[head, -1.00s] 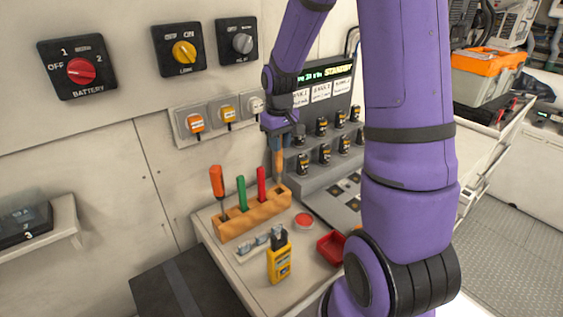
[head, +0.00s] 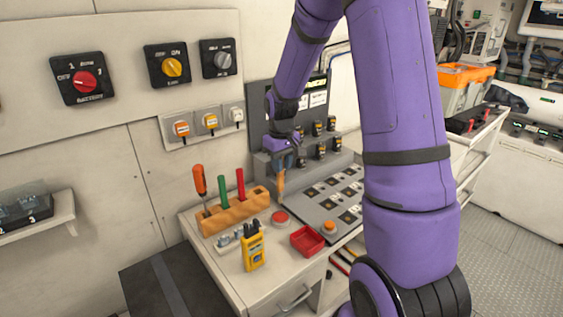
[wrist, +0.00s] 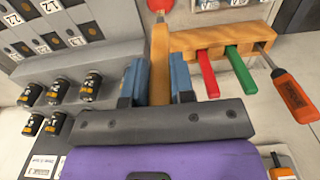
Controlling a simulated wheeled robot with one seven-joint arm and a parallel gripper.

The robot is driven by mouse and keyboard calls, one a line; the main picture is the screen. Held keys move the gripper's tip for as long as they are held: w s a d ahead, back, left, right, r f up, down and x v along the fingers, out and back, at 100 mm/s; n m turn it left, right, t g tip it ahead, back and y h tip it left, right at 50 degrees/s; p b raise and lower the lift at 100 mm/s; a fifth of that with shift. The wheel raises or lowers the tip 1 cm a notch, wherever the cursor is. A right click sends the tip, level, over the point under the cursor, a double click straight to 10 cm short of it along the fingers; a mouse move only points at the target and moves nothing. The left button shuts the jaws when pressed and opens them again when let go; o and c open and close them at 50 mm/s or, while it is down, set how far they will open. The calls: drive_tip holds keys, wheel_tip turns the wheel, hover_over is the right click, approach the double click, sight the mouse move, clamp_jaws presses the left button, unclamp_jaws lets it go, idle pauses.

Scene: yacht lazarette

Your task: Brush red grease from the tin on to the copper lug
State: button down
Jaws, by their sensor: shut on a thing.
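My gripper (head: 282,158) is shut on a brush with a wooden handle (head: 281,181). In the wrist view, the brush (wrist: 160,55) stands between the blue finger pads of my gripper (wrist: 156,82). The brush hangs roughly upright, clear of the tool block, just above and behind the grease tin. The round tin with red grease (head: 280,217) sits on the bench top. It also shows in part at the top edge of the wrist view (wrist: 160,4), by the brush's far end. I cannot make out the copper lug.
A wooden block (head: 235,211) holds an orange screwdriver and green and red tools, left of the brush. A yellow meter (head: 254,252) and a red tray (head: 307,241) stand in front. A grey panel (head: 322,205) with switches lies right.

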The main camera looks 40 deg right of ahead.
hover_over(282, 192)
drive_tip(key=shift+w+f, duration=0.1)
drive_tip(key=shift+f, duration=3.2)
wheel_tip(282, 192, up, 7)
idle(1.1)
idle(0.6)
